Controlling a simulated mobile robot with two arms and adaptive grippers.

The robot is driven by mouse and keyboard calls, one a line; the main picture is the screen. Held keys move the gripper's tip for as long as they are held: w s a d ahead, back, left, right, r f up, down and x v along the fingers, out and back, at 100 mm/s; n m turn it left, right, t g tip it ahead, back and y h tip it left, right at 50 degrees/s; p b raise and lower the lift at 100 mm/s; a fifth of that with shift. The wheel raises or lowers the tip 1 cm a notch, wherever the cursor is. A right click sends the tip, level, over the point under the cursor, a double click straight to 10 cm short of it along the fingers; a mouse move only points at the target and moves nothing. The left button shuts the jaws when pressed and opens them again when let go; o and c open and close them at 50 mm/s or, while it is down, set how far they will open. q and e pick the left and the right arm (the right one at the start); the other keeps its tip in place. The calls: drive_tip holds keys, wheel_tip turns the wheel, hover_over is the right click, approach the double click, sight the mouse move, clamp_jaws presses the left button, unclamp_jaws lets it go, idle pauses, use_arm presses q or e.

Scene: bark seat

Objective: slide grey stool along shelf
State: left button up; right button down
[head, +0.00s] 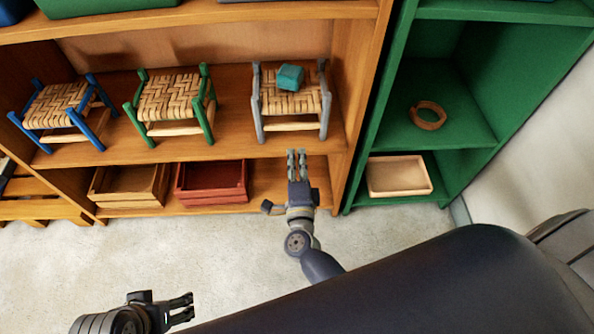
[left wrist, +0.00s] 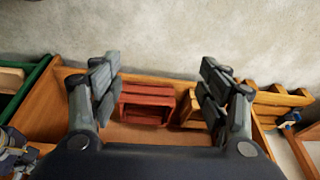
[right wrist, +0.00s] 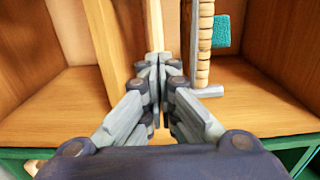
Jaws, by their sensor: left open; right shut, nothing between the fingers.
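The grey stool (head: 323,105) stands upright on the middle shelf (head: 235,130) of the wooden bookcase, at its right end. It has grey legs and a woven seat, with a teal block (head: 290,77) on top. My right gripper (head: 297,155) is shut and empty, at the shelf's front edge just below the stool in the head view. In the right wrist view the grey stool (right wrist: 194,60) is right of the closed fingertips (right wrist: 160,62); I cannot tell whether they touch. My left gripper (head: 188,307) is open and empty, low over the floor, away from the stool.
A green stool (head: 172,102) and a blue stool (head: 62,107) stand left of the grey one. Below are a red crate (head: 212,183) and a wooden crate (head: 130,186). The bookcase's right side wall (head: 358,90) is close to the grey stool. A green cabinet (head: 480,90) stands beyond.

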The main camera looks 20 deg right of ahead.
sight(294, 128)
drive_tip(key=b+x, duration=0.1)
drive_tip(key=x, duration=0.5)
drive_tip(key=shift+f, duration=0.1)
use_arm(q)
drive_tip(key=shift+w+d+f+t, duration=0.15)
drive_tip(key=shift+w+t, duration=0.05)
drive_tip(key=shift+w, duration=0.2)
drive_tip(key=shift+w+d+f+t, duration=0.1)
drive_tip(key=shift+w+f+t, duration=0.1)
drive_tip(key=shift+w, duration=0.2)
use_arm(e)
drive_tip(key=shift+w+d, duration=0.15)
drive_tip(key=shift+w, duration=0.4)
